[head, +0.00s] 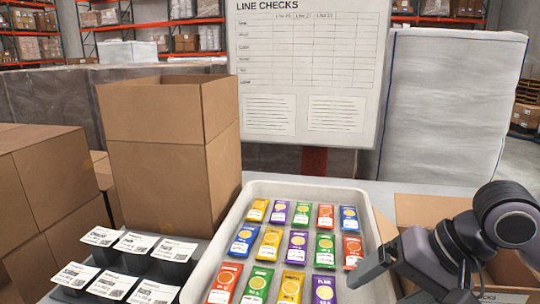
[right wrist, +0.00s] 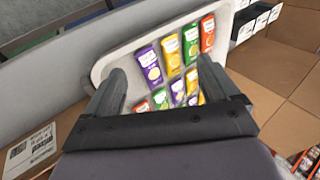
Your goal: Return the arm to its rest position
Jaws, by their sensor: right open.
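My right arm comes in from the right in the head view. Its gripper (head: 366,271) is above the right rim of a pale tray (head: 258,188). In the right wrist view the two fingers of this gripper (right wrist: 160,84) stand wide apart with nothing held between them. Several rows of coloured packets lie in the tray, among them a purple one (head: 323,290), a green one (head: 257,284) and an orange one (head: 326,216). The tray also shows beyond the fingers in the right wrist view (right wrist: 104,66). My left gripper is not in view.
A tall open cardboard box (head: 160,150) and several black bins with white labels (head: 152,247) stand left of the tray. An open cardboard box (head: 425,208) is at the right, partly behind my arm. A line-check board (head: 307,65) stands behind the tray.

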